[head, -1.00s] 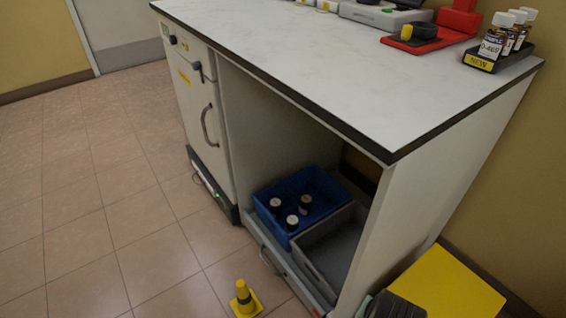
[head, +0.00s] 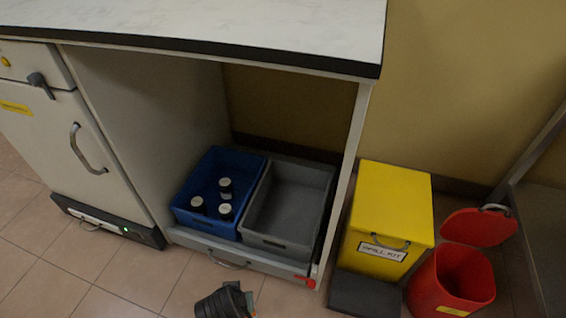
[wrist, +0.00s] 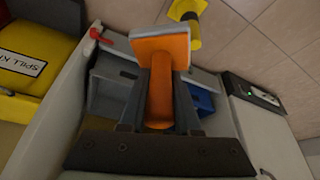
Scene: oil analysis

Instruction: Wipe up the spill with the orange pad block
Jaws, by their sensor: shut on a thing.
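In the wrist view my gripper (wrist: 160,92) is shut on the orange pad block (wrist: 162,48). The orange handle sits between the two dark fingers, and a flat pale pad is at its far end, edged in orange. The block is held in the air, with the tiled floor, a drawer and bins behind it. In the head view a dark part of my arm shows at the bottom edge, with a little orange beside it. No spill can be made out in either current view.
Below the bench a pulled-out drawer holds a blue bin (head: 182,207) with several bottles and an empty grey bin (head: 290,205). A yellow spill kit box (head: 392,200) and an open red bin (head: 452,283) stand right. A yellow cone (wrist: 187,10) stands on the tiles.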

